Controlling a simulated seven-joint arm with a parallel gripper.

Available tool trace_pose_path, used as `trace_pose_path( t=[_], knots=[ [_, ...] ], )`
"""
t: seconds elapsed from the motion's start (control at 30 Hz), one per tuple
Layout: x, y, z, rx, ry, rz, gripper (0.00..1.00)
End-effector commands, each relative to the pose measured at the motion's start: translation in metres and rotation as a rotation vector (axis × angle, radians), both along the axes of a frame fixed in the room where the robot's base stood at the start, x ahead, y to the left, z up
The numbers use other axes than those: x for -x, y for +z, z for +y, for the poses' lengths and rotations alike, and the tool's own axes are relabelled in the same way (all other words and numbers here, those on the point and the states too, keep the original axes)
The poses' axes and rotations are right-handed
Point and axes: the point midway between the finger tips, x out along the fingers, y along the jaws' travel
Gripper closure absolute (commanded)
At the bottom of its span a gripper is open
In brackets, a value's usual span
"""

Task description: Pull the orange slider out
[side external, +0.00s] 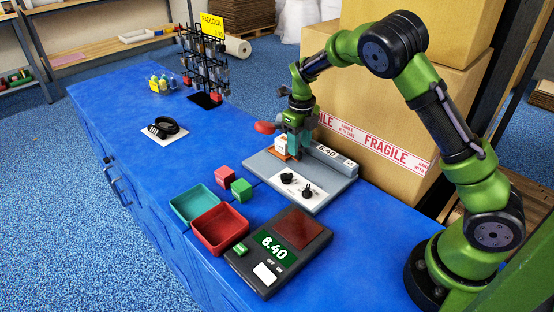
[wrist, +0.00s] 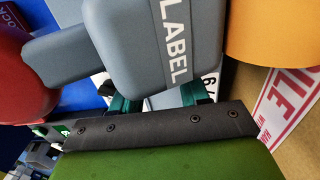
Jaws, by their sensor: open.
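My gripper (side external: 296,141) is over the back left part of a grey machine (side external: 333,183), its green fingers pointing down. In the wrist view the fingers (wrist: 160,98) stand apart, partly behind a grey block marked LABEL (wrist: 150,45). I cannot tell whether they touch it. A small orange part (side external: 281,156) shows low on the machine beside the gripper, under a white piece; it may be the orange slider, but it is partly hidden. A red knob (side external: 265,127) sticks out left of my gripper; it also shows in the wrist view (wrist: 22,70).
Large cartons (side external: 390,110) stand close behind the machine. In front are a scale (side external: 278,250) reading 6.40, a teal tray (side external: 194,204), a red tray (side external: 218,228) and red and green cubes (side external: 225,174). A padlock rack (side external: 207,65) stands farther back. The blue bench's left side has free room.

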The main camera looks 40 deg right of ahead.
Motion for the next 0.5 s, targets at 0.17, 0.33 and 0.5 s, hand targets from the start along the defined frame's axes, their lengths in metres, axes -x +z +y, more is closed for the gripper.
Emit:
trace_pose_path(
  t=[0.17, 0.33, 0.5],
  knots=[
    [0.000, -0.019, 0.000, -0.001, -0.001, 0.001, 0.55],
    [0.000, -0.023, 0.000, 0.000, -0.001, 0.000, 0.55],
    [0.000, -0.023, 0.000, -0.001, 0.000, 0.000, 0.55]
  ],
)
